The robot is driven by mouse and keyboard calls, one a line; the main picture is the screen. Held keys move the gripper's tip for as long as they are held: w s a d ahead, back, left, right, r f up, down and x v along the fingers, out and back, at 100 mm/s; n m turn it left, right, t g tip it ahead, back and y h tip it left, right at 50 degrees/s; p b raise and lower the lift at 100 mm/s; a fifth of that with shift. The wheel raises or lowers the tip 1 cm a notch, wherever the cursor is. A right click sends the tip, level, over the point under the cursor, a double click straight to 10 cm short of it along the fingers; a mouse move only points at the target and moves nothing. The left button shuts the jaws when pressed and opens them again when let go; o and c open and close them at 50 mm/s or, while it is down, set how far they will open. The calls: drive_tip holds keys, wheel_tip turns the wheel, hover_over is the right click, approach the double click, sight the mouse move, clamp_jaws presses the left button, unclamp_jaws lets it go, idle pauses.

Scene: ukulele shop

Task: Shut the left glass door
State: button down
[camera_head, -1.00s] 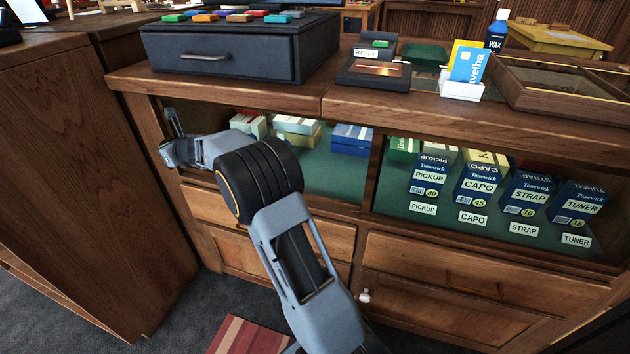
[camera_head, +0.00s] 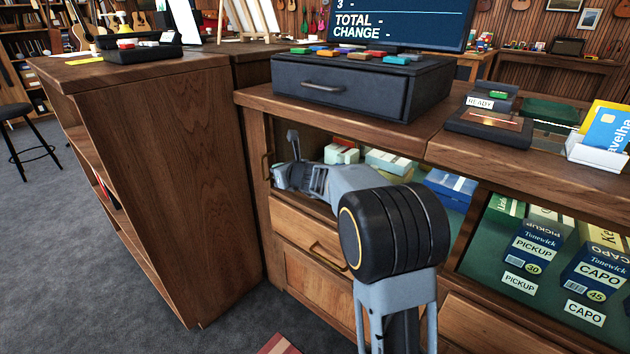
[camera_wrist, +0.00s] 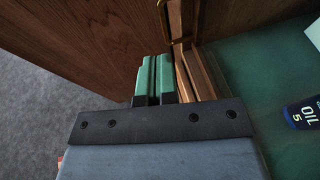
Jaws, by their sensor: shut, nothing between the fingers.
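The left glass door of the display case is hard to make out. A brass handle (camera_head: 266,165) shows on the upright wood at the left end of the left opening, and at the top of the wrist view (camera_wrist: 163,16). My gripper (camera_head: 278,174) is at that left end, just right of the handle in the head view. In the wrist view its two green-padded fingers (camera_wrist: 153,70) are together and empty, just below the handle and left of two parallel wooden strips (camera_wrist: 200,75). I cannot tell whether they touch the wood.
A wooden cabinet (camera_head: 170,180) stands close at the left. Boxes (camera_head: 395,162) lie inside the case on a green floor. An oil bottle (camera_wrist: 304,112) lies at the right of the wrist view. A black drawer unit (camera_head: 350,88) stands on the counter above. Grey floor (camera_head: 50,240) is open at far left.

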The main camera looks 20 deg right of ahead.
drive_tip(key=d+p+v, duration=0.1)
drive_tip(key=p+v, duration=0.2)
drive_tip(key=v, duration=1.3)
drive_tip(key=s+a+r+n+g+y+p, duration=0.1)
drive_tip(key=s+a+r+n+g+p, duration=0.2)
drive_tip(key=s+a+r+n+p, duration=0.45)
drive_tip(key=s+a+r+n+g+p, duration=0.3)
drive_tip(key=s+r+n+g+p, duration=0.15)
drive_tip(key=n+p, duration=0.65)
drive_tip(key=s+d+r+n+g+h+p, duration=0.2)
drive_tip(key=s+d+r+n+h+p, duration=0.2)
drive_tip(key=s+r+n+p, duration=0.5)
drive_tip(key=n+h+p, duration=0.1)
drive_tip(key=n+p, duration=0.2)
drive_tip(key=n, duration=0.2)
drive_tip(key=shift+r, duration=0.2)
drive_tip(key=shift+s+g, duration=0.15)
drive_tip(key=shift+g, duration=0.1)
